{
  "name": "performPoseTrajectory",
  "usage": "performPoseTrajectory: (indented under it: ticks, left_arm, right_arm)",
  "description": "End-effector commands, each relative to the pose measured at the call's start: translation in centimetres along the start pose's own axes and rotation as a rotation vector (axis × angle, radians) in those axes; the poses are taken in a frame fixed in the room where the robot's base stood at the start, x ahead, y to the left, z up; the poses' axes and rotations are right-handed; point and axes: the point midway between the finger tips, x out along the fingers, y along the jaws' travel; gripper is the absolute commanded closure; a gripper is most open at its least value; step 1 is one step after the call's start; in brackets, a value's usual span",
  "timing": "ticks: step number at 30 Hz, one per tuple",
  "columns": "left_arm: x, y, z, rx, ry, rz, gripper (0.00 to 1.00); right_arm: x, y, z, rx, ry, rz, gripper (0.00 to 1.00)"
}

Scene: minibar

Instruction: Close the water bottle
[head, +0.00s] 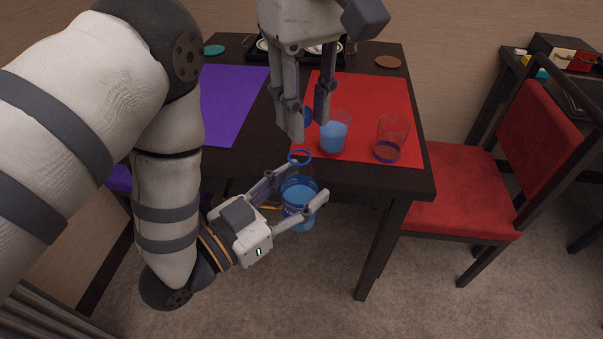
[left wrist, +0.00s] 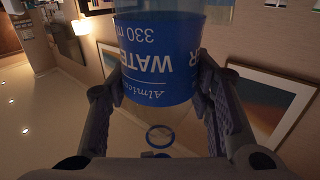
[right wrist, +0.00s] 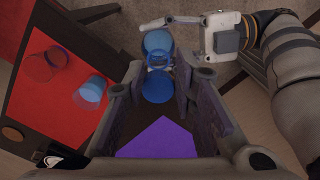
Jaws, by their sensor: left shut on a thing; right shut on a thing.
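The water bottle (head: 298,196) is clear with a blue label and is held upright off the table's front edge. My left gripper (head: 296,208) is shut around its body. The label also shows close up in the left wrist view (left wrist: 155,60). The bottle's open neck has a blue ring (head: 300,157). My right gripper (head: 308,128) points down above and behind the neck in the head view, shut on a blue cap (head: 307,115). The cap (right wrist: 158,86) sits between its fingers in the right wrist view, apart from the bottle (right wrist: 158,45).
The dark table has a red mat (head: 375,95) and a purple mat (head: 228,100). A glass with blue liquid (head: 334,135) and another glass (head: 392,138) stand on the red mat, close to my right gripper. A red chair (head: 465,185) stands at right.

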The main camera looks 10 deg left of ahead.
Motion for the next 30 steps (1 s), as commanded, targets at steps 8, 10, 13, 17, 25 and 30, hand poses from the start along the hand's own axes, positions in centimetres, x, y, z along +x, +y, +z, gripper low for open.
performPoseTrajectory:
  ticks: [8,10,13,17,25,30]
  left_arm:
    - [0.0,0.0,0.0,0.0,0.001,0.0,1.0]
    - [0.0,0.0,0.0,0.0,0.001,0.0,1.0]
    - [0.0,0.0,0.0,0.0,0.001,0.0,1.0]
    - [0.0,0.0,0.0,0.0,0.001,0.0,1.0]
    - [0.0,0.0,0.0,0.0,0.001,0.0,1.0]
    - [0.0,0.0,0.0,0.0,0.001,0.0,1.0]
  right_arm:
    - [2.2,0.1,0.0,0.0,0.0,0.0,0.82]
    - [2.3,0.1,0.0,0.0,0.001,0.0,0.82]
    - [2.4,0.1,0.0,0.0,0.001,0.0,0.82]
    - [2.4,0.1,0.0,0.0,0.001,0.0,0.82]
    - [2.3,0.0,0.2,0.001,0.004,-0.009,0.82]
    - [2.3,0.0,0.2,0.001,0.004,-0.009,0.82]
